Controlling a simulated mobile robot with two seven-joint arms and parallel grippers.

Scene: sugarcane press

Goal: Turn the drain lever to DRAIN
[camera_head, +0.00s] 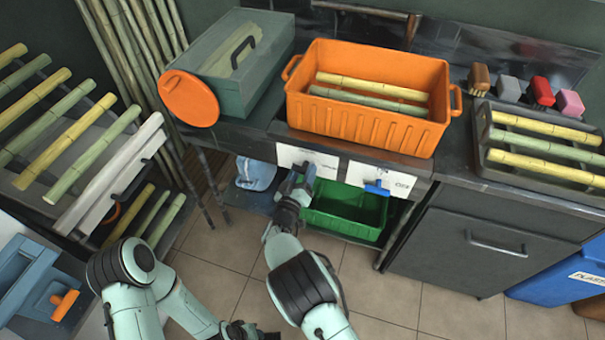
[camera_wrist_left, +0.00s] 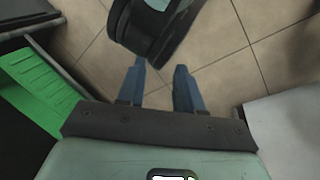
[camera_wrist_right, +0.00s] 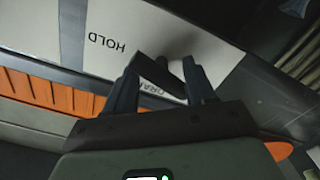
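The drain lever shows in the right wrist view as a dark bar (camera_wrist_right: 156,73) on a white label plate (camera_wrist_right: 150,30) marked HOLD and, partly covered, DRAIN. The bar lies aslant between the fingers of my right gripper (camera_wrist_right: 160,70). These fingers stand apart on either side of it; I cannot tell whether they touch it. In the head view my right gripper (camera_head: 300,180) is at the left white plate (camera_head: 300,158) under the counter edge and hides the lever. My left gripper (camera_wrist_left: 158,72) is open and empty above the tiled floor, low in the head view (camera_head: 250,332).
A blue lever (camera_head: 377,187) sits on the right-hand plate. A green bin (camera_head: 345,222) stands below the plates. An orange crate (camera_head: 365,125) with cane pieces is on the counter above. A cabinet (camera_head: 480,240) stands at the right. The tiled floor in front is clear.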

